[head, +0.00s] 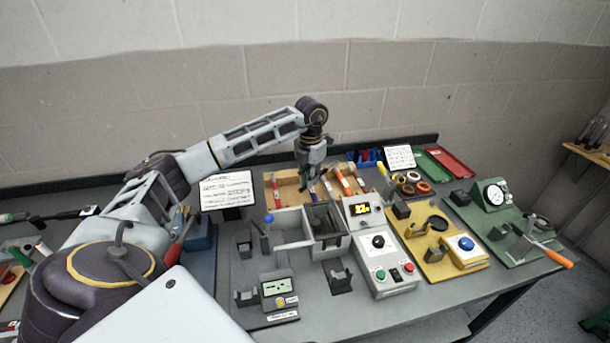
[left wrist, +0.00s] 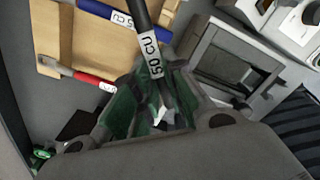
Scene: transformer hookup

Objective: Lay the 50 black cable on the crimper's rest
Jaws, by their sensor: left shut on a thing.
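My left gripper (head: 312,172) reaches down over the wooden cable rack at the back of the bench. In the left wrist view its green-lined fingers (left wrist: 158,98) are shut on the black cable (left wrist: 151,55), which carries a white "50 CU" label. The cable's far end runs out of the top of that view. In the head view the cable is hard to make out beneath the gripper. A green-based unit with a gauge (head: 492,194) and an orange-handled lever (head: 557,258) stands at the bench's right end and looks like the crimper. My right gripper is not in view.
The wooden rack (head: 284,182) holds red and blue cables, close to the gripper. A grey open box (head: 325,232), a control unit reading 22 (head: 378,245) and a yellow-based station (head: 438,240) stand between the rack and the green unit. Red and green trays lie behind.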

